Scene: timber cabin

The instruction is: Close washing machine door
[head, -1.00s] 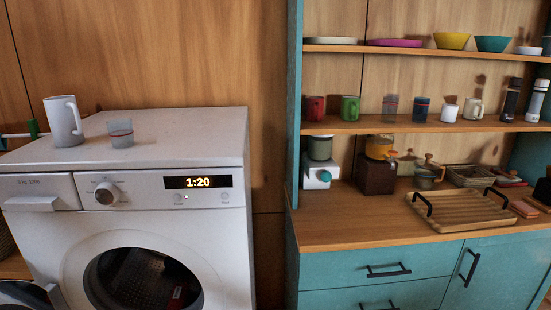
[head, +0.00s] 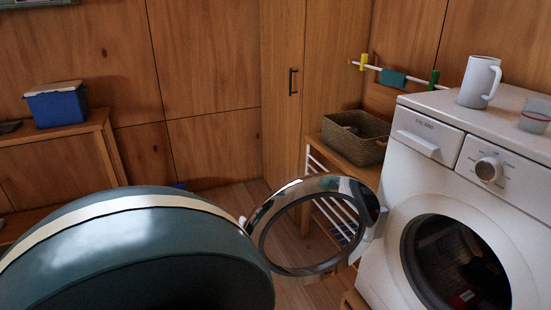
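The white washing machine (head: 397,235) stands at the right of the head view, partly cut off by the picture's edge. Its round door (head: 300,190), a shiny ring with a clear middle, stands open, swung out to the left of the machine. The door's hinge side is by the left of the opening. The dark drum opening (head: 455,262) is uncovered, with a small red and white item visible inside. Neither of my grippers is in view. A large rounded teal part of mine fills the lower left and overlaps the view close to the door's left edge.
A white mug (head: 477,84) and a clear cup (head: 535,117) stand on the machine. Behind the door is a wooden rack with a wicker basket (head: 355,137). A blue box (head: 56,104) sits on a shelf at left. Some wooden floor shows beyond the door.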

